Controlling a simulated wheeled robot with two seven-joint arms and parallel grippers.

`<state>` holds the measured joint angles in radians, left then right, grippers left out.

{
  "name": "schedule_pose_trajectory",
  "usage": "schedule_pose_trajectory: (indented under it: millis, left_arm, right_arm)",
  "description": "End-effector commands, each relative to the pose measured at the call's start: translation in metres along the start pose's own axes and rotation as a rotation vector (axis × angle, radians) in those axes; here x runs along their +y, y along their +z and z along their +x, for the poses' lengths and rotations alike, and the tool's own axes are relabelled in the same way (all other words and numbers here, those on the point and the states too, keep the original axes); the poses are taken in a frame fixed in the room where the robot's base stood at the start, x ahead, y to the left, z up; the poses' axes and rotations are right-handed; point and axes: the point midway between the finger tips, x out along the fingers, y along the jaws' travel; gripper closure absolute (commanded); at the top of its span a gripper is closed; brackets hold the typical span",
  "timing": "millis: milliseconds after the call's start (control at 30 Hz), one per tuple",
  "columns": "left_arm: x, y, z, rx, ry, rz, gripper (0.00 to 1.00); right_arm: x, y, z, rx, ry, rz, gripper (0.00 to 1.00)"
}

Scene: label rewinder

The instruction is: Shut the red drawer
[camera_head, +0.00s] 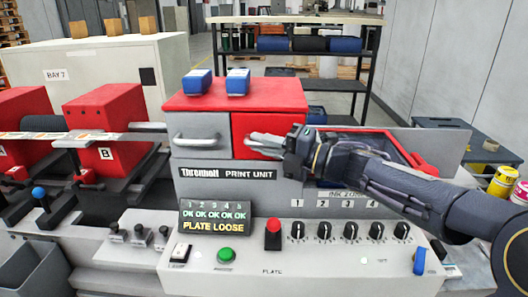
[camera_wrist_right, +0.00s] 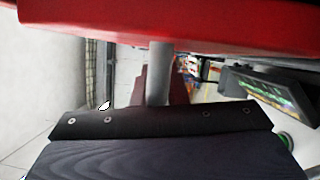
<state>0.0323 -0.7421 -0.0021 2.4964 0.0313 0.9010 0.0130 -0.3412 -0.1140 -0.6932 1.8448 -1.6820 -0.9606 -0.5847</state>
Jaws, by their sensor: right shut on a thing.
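The red drawer (camera_head: 243,127) is in the print unit, right of a grey drawer with its own handle. Its front looks about level with the grey one in the head view; I cannot tell whether a small gap is left. My right gripper (camera_head: 274,143) reaches in from the right and is shut on the drawer's grey handle (camera_head: 257,151). In the right wrist view the red drawer front (camera_wrist_right: 200,20) fills the top, with a grey handle post (camera_wrist_right: 160,72) between it and my dark gripper (camera_wrist_right: 160,120). My left gripper is not in view.
Two blue-and-white boxes (camera_head: 238,81) stand on the unit's red top. A red-rimmed bay (camera_head: 423,164) lies behind my right arm.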

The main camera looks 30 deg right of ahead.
Motion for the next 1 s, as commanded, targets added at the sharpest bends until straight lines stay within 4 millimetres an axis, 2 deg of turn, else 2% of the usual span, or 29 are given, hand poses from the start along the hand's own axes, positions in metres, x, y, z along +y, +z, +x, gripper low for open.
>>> schedule_pose_trajectory:
  millis: [33, 233, 267, 400, 433, 767, 1000]
  left_arm:
    - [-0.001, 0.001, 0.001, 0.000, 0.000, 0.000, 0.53]
    - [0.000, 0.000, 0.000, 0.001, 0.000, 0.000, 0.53]
    - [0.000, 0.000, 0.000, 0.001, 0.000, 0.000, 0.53]
    - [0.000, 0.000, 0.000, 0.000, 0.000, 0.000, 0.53]
    - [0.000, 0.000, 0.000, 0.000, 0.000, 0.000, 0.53]
    - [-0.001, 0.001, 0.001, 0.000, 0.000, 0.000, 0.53]
    - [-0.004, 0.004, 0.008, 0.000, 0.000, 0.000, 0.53]
  right_arm:
    - [-0.003, 0.005, 0.000, -0.015, -0.005, 0.007, 1.00]
    - [-0.001, 0.005, 0.000, -0.018, -0.005, 0.008, 1.00]
    - [-0.001, 0.005, 0.000, -0.018, -0.005, 0.008, 0.86]
    - [-0.001, 0.005, 0.000, -0.016, -0.005, 0.007, 0.67]
    - [-0.001, 0.005, 0.000, -0.016, -0.005, 0.007, 0.66]
    - [-0.002, 0.004, -0.005, -0.015, -0.004, 0.006, 0.66]
    - [-0.002, 0.005, -0.044, -0.019, -0.003, 0.005, 0.66]
